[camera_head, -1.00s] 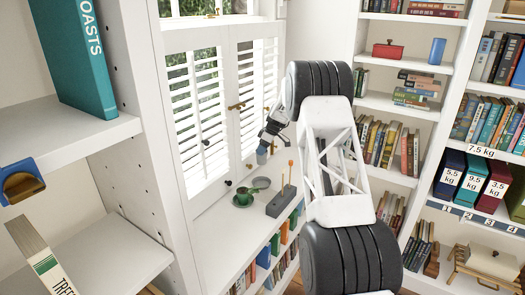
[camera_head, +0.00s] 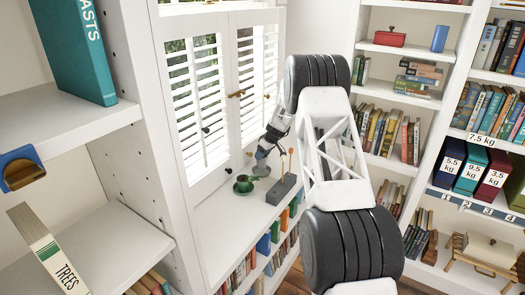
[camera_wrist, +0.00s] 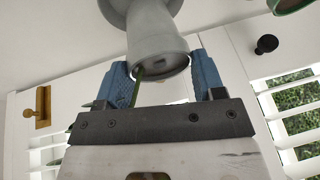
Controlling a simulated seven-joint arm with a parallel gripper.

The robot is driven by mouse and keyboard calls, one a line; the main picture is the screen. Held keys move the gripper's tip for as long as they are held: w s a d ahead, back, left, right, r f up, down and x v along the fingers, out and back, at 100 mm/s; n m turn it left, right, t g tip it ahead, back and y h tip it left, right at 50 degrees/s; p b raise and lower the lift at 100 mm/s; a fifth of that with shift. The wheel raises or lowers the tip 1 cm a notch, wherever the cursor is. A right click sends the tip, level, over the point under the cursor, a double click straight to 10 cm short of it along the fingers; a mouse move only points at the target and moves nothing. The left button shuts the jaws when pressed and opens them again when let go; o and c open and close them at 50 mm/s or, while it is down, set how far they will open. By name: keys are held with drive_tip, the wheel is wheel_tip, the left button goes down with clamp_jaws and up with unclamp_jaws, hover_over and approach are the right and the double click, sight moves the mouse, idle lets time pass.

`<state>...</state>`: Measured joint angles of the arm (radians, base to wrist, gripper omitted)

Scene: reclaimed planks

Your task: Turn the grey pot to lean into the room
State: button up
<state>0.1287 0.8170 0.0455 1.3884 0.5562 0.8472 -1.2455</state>
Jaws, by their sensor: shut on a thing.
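The grey pot (camera_wrist: 156,42) fills the top middle of the wrist view, with a round flared grey part at its far end. My gripper (camera_wrist: 165,75) has its two blue fingers on either side of the pot's rim, shut on it. A thin green stem (camera_wrist: 137,90) shows at the rim near the left finger. In the head view, the grey pot (camera_head: 262,169) is small on the white window ledge, and my gripper (camera_head: 264,152) comes down onto it from above. Which way the pot leans is hard to tell.
A green cup on a saucer (camera_head: 243,184) stands just left of the pot. A grey block with orange-tipped sticks (camera_head: 282,189) stands close on the right. White shutters (camera_head: 205,100) rise behind. The ledge's near part (camera_head: 225,220) is clear.

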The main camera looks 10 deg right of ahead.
sight(264, 157)
drive_tip(key=shift+f, duration=0.2)
idle(0.3)
drive_tip(key=shift+f, duration=1.25)
drive_tip(key=o, duration=1.2)
drive_tip(key=shift+f, duration=0.1)
drive_tip(key=shift+o, duration=0.2)
